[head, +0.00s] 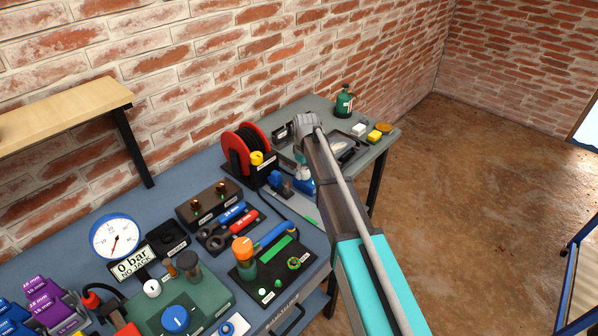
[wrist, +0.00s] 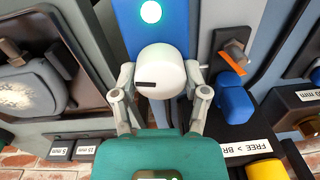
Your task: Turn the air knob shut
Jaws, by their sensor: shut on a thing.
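The air knob (wrist: 161,66) is a round white knob with a short black mark on its face, pointing to the left in the wrist view. It sits on a blue panel (wrist: 175,22) with a lit green lamp (wrist: 151,12) beyond it. My gripper (wrist: 164,93) has one finger on each side of the knob and is shut on it. In the head view my arm hides most of the gripper, and the knob cannot be made out clearly there.
Close to the right of the knob stand a blue cap (wrist: 235,104) and an orange pointer (wrist: 236,55). A dark tray (wrist: 92,60) lies to the left. In the head view a red reel (head: 243,150) stands left of my arm, near the brick wall.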

